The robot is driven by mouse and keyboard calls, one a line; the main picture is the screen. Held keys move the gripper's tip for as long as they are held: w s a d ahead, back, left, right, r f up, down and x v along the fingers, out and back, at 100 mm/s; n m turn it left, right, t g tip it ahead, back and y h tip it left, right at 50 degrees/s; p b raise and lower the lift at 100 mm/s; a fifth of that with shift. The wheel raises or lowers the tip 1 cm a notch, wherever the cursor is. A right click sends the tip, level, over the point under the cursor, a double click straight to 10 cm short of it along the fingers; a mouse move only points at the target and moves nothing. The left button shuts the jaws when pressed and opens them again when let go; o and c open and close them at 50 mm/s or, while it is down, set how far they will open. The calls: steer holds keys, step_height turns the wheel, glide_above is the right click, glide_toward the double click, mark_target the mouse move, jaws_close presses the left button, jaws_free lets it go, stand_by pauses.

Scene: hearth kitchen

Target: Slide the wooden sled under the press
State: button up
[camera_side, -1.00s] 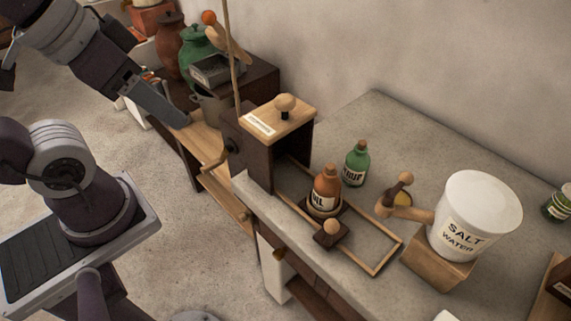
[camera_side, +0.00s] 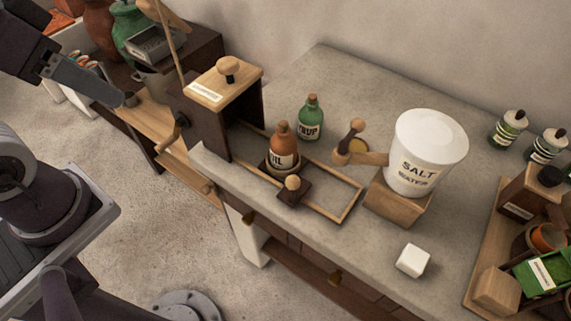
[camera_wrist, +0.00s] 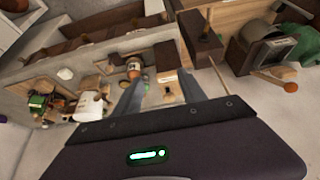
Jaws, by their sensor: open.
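The wooden sled (camera_side: 292,192) is a small dark block with a pale round knob. It sits in a light wooden rail frame (camera_side: 335,208) on the grey counter. A brown bottle labelled OIL (camera_side: 283,148) stands on its rear part. The press (camera_side: 207,128) is a dark wooden housing with a pale, knobbed top at the left end of the rails. The sled is outside it, to its right. My gripper (camera_side: 126,100) is up and left of the press, apart from both. In the wrist view my gripper (camera_wrist: 160,92) shows two spread fingers with the press top (camera_wrist: 169,60) beyond them.
A green SYRUP bottle (camera_side: 310,120) stands behind the rails. A SALT WATER bucket (camera_side: 428,150) on a wooden block, with a tap, stands right of them. A white cube (camera_side: 413,260) lies near the front. A thin stick (camera_side: 170,45) rises left of the press.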

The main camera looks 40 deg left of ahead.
stand_by(0.3)
steer(key=shift+c, duration=0.9)
steer(key=w+m, duration=0.1)
steer(key=w+d+r+m, duration=0.1)
steer(key=w+r+g, duration=0.1)
steer(key=shift+w+d+r+m, duration=0.15)
steer(key=shift+w+d+m, duration=0.05)
steer(key=shift+d+m, duration=0.2)
steer(key=c, duration=0.7)
steer(key=w+d+m, duration=0.1)
steer(key=w, duration=0.1)
steer(key=w+d+r+m+g, duration=0.1)
steer(key=shift+w+d+r+m, duration=0.1)
steer(key=shift+w+d+m, duration=0.2)
steer(key=shift+w, duration=0.05)
jaws_close()
steer(key=w+d+f+m+g, duration=0.2)
steer(key=w+d+m, duration=0.45)
steer(key=d, duration=0.25)
steer(key=d+f+m+g+y, duration=0.1)
steer(key=d+f+m+y, duration=0.1)
steer(key=d+f+m, duration=0.5)
steer(key=d+f+m+y, duration=0.1)
steer(key=d+f, duration=0.5)
steer(key=d, duration=0.5)
steer(key=w+a+f, duration=0.1)
steer(key=a+f, duration=0.6)
steer(key=f, duration=0.2)
steer(key=shift+w+f, duration=0.4)
